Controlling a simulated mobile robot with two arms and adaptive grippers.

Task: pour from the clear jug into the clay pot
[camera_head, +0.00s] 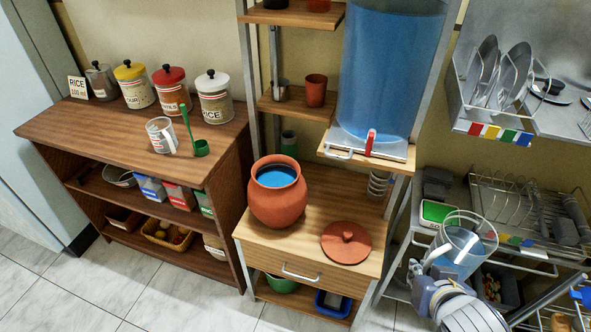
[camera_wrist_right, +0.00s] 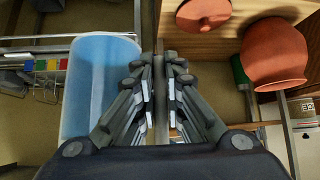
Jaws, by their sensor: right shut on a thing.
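The clear jug (camera_head: 464,246) is at the lower right of the head view, with blue water in it. It also shows at the left in the right wrist view (camera_wrist_right: 98,85). My right gripper (camera_head: 440,272) is shut on the jug, apparently at its handle; the grip itself is partly hidden. In the wrist view its fingers (camera_wrist_right: 160,95) close beside the jug's wall. The round orange clay pot (camera_head: 276,204) stands open on the wooden cabinet, left of the jug and apart from it, with blue water inside. It also shows in the wrist view (camera_wrist_right: 273,55). My left gripper is not in view.
The clay lid (camera_head: 346,243) lies on the wooden cabinet (camera_head: 312,214) right of the pot. The large blue water tank (camera_head: 388,75) with a red tap (camera_head: 370,142) stands above. A metal dish rack (camera_head: 525,205) is behind the jug. Canisters stand on the left counter (camera_head: 110,127).

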